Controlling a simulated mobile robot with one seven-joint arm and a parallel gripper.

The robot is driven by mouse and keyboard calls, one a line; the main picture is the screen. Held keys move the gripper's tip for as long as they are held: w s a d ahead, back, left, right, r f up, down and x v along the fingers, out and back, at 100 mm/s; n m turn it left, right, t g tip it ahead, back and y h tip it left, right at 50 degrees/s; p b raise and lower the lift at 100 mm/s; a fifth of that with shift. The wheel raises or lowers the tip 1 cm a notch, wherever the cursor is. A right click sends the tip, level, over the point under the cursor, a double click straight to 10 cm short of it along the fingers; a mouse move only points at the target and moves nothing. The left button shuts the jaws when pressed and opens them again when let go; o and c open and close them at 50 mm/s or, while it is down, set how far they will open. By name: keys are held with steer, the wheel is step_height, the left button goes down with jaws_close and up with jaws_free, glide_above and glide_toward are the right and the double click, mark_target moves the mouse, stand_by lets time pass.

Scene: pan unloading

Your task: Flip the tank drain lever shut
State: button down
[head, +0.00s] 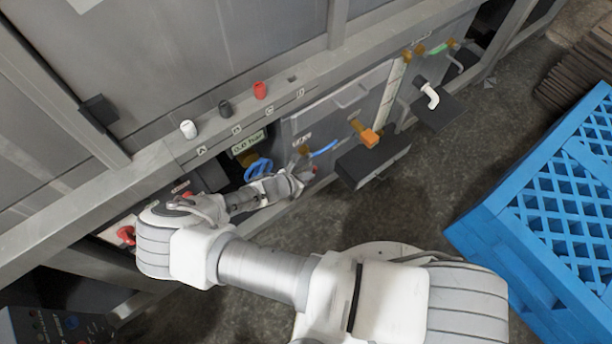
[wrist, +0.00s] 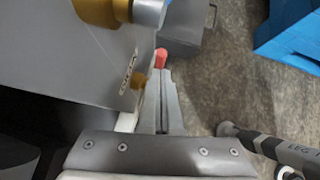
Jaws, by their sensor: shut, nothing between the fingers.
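My gripper (head: 300,178) is at the lower front of the grey machine, and its fingers are shut and empty. In the wrist view the two fingertips (wrist: 166,75) lie together, close to a red-tipped lever (wrist: 160,58); I cannot tell whether they touch it. A brass fitting (wrist: 138,80) shows just left of the fingers. A blue lever on a brass valve (head: 325,148) sits just above and right of my gripper in the head view. An orange lever (head: 369,136) and a green lever (head: 437,49) are farther right. The labels are too small to tell which is the tank drain.
A blue plastic crate (head: 560,190) stands on the floor at the right. A dark box (head: 375,165) and a white pipe outlet (head: 430,95) jut from the machine. White, black and red knobs (head: 260,90) stand on the upper rail. Bare floor lies between machine and crate.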

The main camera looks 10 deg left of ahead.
steer(key=shift+w+d+f+p, duration=0.1)
steer(key=shift+w+d+p, duration=0.25)
steer(key=shift+w+d, duration=0.6)
steer(key=shift+w+d+f+p, duration=0.1)
steer(key=shift+w+d+p, duration=0.2)
steer(key=shift+w+d, duration=0.6)
steer(key=shift+w+a, duration=0.1)
steer(key=shift+w, duration=0.15)
steer(key=s+r+p, duration=0.3)
steer(key=r+p, duration=0.2)
steer(key=r, duration=0.7)
steer(key=shift+s+r, duration=0.2)
steer(key=shift+r, duration=0.1)
